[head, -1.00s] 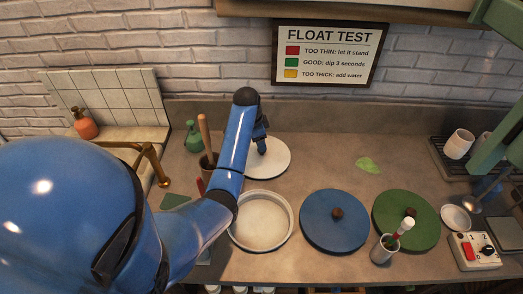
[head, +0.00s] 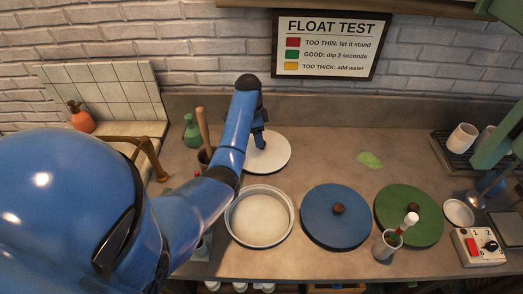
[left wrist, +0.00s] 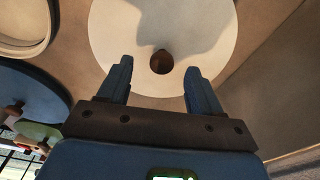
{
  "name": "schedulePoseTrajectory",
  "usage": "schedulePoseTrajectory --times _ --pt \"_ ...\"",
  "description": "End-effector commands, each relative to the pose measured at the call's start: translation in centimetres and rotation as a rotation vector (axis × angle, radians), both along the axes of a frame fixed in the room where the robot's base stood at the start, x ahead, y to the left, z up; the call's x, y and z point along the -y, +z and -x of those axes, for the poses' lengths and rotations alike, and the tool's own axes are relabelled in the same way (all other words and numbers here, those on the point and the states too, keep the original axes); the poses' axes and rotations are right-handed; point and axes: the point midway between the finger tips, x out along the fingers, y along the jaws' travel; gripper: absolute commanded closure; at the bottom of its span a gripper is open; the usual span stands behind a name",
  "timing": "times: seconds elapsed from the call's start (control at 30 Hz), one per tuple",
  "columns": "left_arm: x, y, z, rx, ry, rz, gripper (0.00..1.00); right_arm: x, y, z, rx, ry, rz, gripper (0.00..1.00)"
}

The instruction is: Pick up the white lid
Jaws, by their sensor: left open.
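The white lid (head: 274,154) lies flat on the counter at the back, behind the round white pan. In the left wrist view the lid (left wrist: 125,30) fills the upper middle, with its dark brown knob (left wrist: 161,62) near the centre. My left gripper (left wrist: 159,75) is open, its two fingers apart on either side of the knob and a little short of it in the picture. In the head view my left gripper (head: 260,141) hangs over the lid and hides its knob. I cannot tell how high the fingertips are above the lid. My right gripper is not in view.
The open white pan (head: 259,244) stands in front of the lid. A blue lid (head: 325,235) and a green lid (head: 420,228) are to the right, with a cup (head: 386,245) of brushes before them. A green bottle (head: 191,132) is at left. Counter around the green smear (head: 369,160) is clear.

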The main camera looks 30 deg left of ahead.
Motion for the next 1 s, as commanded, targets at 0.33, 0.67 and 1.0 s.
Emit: schedulePoseTrajectory --times 0.33,0.67,1.0 --pt "0.7 -3.6 -1.1 -0.002 0.001 0.001 0.35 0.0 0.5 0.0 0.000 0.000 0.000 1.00" --pt "0.7 -4.2 -1.2 0.000 0.000 0.000 0.35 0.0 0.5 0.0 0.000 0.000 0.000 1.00" --pt "0.7 -4.2 -1.2 0.000 0.001 0.000 0.86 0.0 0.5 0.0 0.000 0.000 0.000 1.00"
